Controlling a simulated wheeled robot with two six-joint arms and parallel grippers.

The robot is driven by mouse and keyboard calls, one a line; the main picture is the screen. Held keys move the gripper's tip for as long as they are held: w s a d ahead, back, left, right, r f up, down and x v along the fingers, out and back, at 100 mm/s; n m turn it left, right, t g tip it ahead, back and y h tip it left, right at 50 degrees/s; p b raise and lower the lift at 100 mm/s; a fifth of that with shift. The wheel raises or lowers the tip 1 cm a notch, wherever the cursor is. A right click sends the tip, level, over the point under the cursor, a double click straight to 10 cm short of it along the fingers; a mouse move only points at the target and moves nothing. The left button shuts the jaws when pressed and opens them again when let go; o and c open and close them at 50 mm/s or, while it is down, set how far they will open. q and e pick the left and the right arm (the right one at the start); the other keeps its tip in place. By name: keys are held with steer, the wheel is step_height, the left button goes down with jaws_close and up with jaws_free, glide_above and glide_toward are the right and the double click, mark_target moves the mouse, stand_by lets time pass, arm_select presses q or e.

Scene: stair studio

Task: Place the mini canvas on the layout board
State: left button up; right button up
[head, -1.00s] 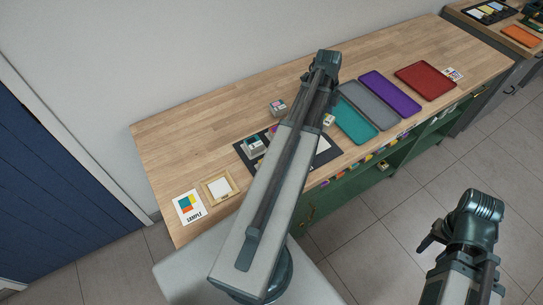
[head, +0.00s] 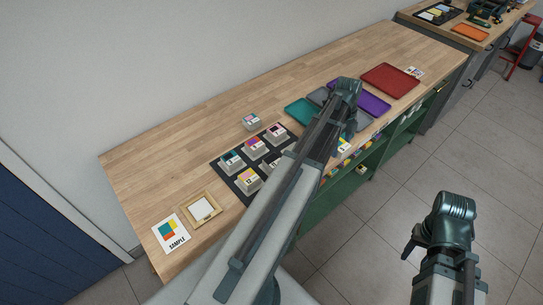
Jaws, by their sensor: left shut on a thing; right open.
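The dark layout board (head: 228,180) lies on the wooden counter and carries several small pale blocks with coloured faces. My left arm crosses its right side and hides part of it. A small pale block with a yellow mark (head: 343,147) shows at the right side of my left forearm, near the counter's front edge. My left gripper (head: 349,132) is mostly behind its own arm and appears shut on this block. Whether the block is the mini canvas is too small to tell. My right gripper (head: 409,249) is open and empty over the floor, away from the counter.
Another block (head: 251,121) stands behind the board. A wooden frame with a white middle (head: 201,209) and a SAMPLE card (head: 171,234) lie at left. Teal (head: 299,112), grey, purple (head: 374,104) and red trays (head: 391,79) lie at right. The back of the counter is clear.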

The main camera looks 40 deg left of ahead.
arm_select(q)
steer(key=s+a, duration=0.2)
steer(key=a, duration=0.2)
steer(key=s+a+f+b, duration=0.1)
steer(key=s+a, duration=0.1)
steer(key=a, duration=0.2)
steer(key=s+a, duration=0.3)
steer(key=a, duration=0.2)
steer(key=shift+s+f, duration=0.1)
steer(key=shift+f, duration=0.1)
steer(key=f+b, duration=0.3)
steer(key=b, duration=0.1)
steer(key=shift+s+a+f, duration=0.15)
steer(key=shift+a+f, duration=0.15)
steer(key=shift+f, duration=0.2)
steer(key=o, duration=1.5)
steer(key=shift+r, duration=0.15)
steer(key=r+p, duration=0.4)
steer(key=a+r+p, duration=0.1)
steer(key=r+p, duration=0.7)
steer(key=shift+a, duration=0.2)
